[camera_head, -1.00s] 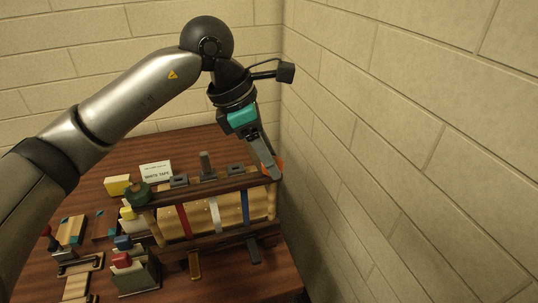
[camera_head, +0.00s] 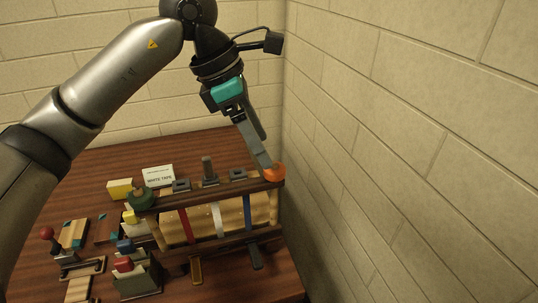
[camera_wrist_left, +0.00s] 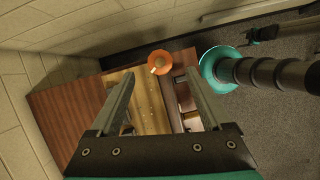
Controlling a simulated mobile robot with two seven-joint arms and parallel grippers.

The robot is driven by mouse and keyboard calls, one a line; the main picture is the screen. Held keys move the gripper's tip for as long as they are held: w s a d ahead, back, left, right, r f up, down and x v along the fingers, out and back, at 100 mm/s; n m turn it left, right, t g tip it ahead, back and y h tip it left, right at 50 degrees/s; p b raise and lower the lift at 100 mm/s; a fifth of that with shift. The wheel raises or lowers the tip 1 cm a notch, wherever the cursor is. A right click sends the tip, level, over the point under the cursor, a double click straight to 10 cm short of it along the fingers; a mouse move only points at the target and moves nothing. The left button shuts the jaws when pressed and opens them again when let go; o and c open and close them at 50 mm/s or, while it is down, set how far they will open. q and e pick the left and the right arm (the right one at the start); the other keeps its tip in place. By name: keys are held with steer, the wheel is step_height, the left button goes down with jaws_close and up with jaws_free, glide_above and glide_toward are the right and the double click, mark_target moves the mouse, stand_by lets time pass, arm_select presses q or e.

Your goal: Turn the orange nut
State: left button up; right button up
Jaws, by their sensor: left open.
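The orange nut (camera_head: 275,173) sits at the right end of the upper dark wooden bar (camera_head: 222,192) of a press-like frame. My left gripper (camera_head: 266,154) points down at it, with one fingertip right beside or touching the nut's left edge; I cannot tell which. In the left wrist view the nut (camera_wrist_left: 160,64) shows as an orange round with a pale post in its middle, just beyond the gap between the open fingers (camera_wrist_left: 158,76). The gripper holds nothing. A green nut (camera_head: 141,198) sits at the bar's left end. My right gripper is not in view.
Red, white and blue straps (camera_head: 219,219) run down the frame's front. A "WHITE TAPE" card (camera_head: 158,175) and a yellow block (camera_head: 120,188) stand behind left. Small tools crowd the table's left. A block wall (camera_head: 400,150) rises close on the right.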

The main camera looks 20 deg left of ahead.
arm_select(q)
steer(key=v, duration=0.9)
steer(key=shift+a+r+p, duration=0.2)
steer(key=shift+r+p, duration=0.15)
steer(key=shift+p, duration=0.05)
steer(key=shift+s, duration=0.15)
